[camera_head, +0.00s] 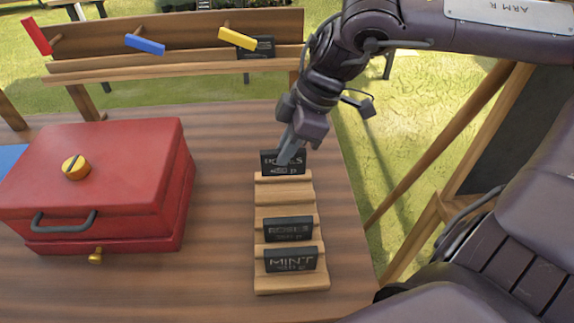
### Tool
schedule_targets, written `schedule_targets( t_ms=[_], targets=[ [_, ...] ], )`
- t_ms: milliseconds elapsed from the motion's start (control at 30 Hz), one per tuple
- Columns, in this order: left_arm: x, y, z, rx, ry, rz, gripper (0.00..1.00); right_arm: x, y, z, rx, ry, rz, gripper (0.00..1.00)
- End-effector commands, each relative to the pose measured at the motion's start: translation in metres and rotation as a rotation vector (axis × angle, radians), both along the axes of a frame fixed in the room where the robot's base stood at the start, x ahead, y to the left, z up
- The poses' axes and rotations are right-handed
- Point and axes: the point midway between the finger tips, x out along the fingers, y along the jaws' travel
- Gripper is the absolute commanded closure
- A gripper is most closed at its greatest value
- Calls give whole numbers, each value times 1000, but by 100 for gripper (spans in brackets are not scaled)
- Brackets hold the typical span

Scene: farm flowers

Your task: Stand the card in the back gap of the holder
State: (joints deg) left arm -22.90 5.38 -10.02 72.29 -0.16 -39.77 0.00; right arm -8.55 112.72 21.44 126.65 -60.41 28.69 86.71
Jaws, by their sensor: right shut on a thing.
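The wooden card holder (285,192) stands on the table, with several ridges running front to back. A dark card (269,163) with partly covered light lettering is at its back end. My right gripper (287,157) is shut on this card from above and covers part of its face. The card looks nearly upright, its lower edge at the back ridge. I cannot tell whether it rests in the back gap or hangs just over it. A MINT card (291,260) stands in the front gap, and another dark card (289,229) stands just behind it. My left gripper is not in view.
A red box (95,185) with a handle and a yellow knob is at the left. A wooden rack (170,65) with red, blue and yellow flags and a dark card (257,47) stands at the back. The table between box and holder is clear.

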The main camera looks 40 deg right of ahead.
Motion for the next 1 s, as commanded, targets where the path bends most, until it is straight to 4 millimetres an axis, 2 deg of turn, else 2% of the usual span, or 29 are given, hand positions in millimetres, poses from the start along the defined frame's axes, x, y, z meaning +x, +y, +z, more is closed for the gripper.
schedule_targets(
  t_ms=[333, 800, 833, 1000],
  targets=[
    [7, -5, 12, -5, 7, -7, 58, -1, 0, -43, 0, 2, 0, 100],
    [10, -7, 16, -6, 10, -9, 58, 0, 0, -49, 0, 0, 0, 100],
    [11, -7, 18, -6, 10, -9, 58, 0, 0, -49, 0, 0, 0, 84],
    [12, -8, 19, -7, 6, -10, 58, 0, 0, -48, -1, 1, 0, 64]
  ],
)
